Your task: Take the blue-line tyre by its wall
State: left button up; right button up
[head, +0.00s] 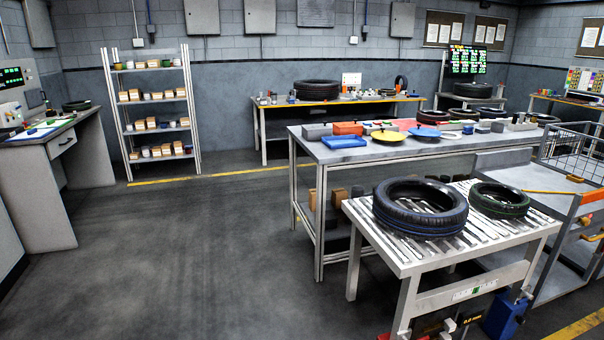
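A black tyre with a blue line (420,228) around its tread lies flat on the roller conveyor table (405,262) at the lower right. Its open centre faces up. A smaller tyre with a green line (499,200) lies just right of it on the same rollers. Neither of my grippers shows in the head view.
A long grey bench (345,156) stands behind the conveyor, with a blue tray (344,142), a yellow disc (387,135) and several tyres. A wire cart (573,155) stands at the right. A shelf rack (154,110) and side desk (50,140) are left. The floor at left centre is clear.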

aim_at(486, 112)
jog(key=i+u, duration=0.35)
jog(key=i, duration=1.6)
jog(key=i+j, duration=0.1)
jog(key=i, duration=3.85)
jog(key=i+z, duration=0.15)
jog(key=i, duration=0.35)
jog(key=i+z, duration=0.15)
jog(key=i, duration=0.3)
jog(key=i+j+z, duration=0.1)
jog(key=i, duration=0.4)
jog(key=i+j+z, duration=0.15)
jog(key=i, duration=0.3)
jog(key=i+l+z, duration=0.2)
jog(key=i+z, duration=0.2)
jog(key=i+l+z, duration=0.1)
jog(key=i+z, duration=0.7)
jog(key=i+j+z, duration=0.2)
jog(key=z, duration=0.2)
jog(key=i+j+z, duration=0.4)
jog(key=i+l, duration=0.05)
